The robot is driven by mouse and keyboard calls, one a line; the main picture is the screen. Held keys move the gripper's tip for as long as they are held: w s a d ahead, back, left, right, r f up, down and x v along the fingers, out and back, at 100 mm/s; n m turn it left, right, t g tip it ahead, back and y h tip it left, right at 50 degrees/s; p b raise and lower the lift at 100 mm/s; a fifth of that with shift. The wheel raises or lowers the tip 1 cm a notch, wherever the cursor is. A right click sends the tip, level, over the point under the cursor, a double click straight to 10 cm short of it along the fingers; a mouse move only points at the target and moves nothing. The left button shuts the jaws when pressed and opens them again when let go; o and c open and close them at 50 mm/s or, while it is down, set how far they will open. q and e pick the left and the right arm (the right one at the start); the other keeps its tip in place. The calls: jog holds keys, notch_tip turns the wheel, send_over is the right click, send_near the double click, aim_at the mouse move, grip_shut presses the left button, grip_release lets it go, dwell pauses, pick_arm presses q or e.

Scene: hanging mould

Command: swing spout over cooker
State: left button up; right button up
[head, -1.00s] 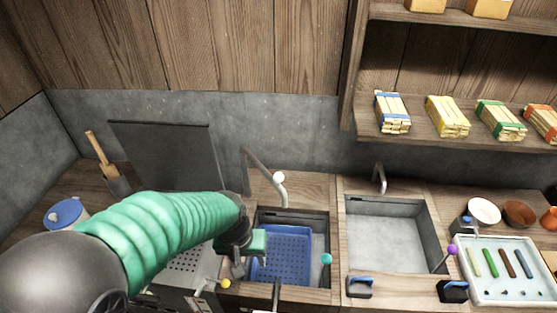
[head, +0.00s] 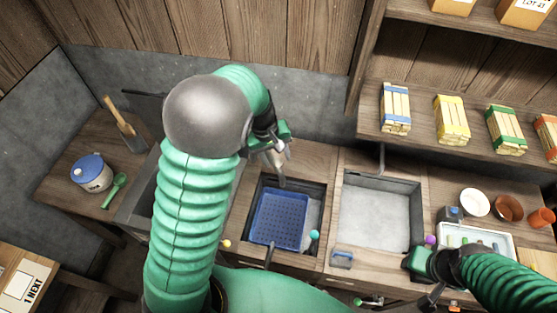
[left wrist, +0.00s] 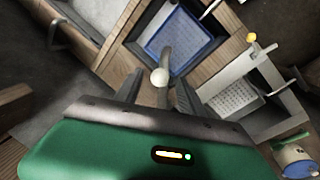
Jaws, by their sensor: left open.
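The spout is a grey bent tube over the left basin, partly hidden by my left gripper in the head view; its lower end (head: 281,180) shows there. In the left wrist view the spout (left wrist: 167,58) and its white ball knob (left wrist: 159,77) appear between my two dark fingertips. My left gripper (head: 274,154) is open around the knob; I cannot tell whether it touches. The cooker (left wrist: 238,96), pale with a perforated top, lies right in the wrist view; my left arm mostly hides it in the head view. My right gripper (head: 418,264) is at the lower right, its jaws unclear.
A blue perforated basket (head: 280,220) sits in the left basin. An empty second basin (head: 376,218) with a fixed tap is to its right. A tray (head: 480,237) is at right.

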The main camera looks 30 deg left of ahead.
aim_at(277, 161)
pick_arm(q)
jog(key=f, duration=0.3)
jog(key=shift+w+d+f, duration=0.3)
jog(key=shift+w, duration=0.1)
jog(key=shift+s, duration=0.35)
jog(key=shift+w, duration=0.2)
jog(key=c, duration=0.7)
grip_shut()
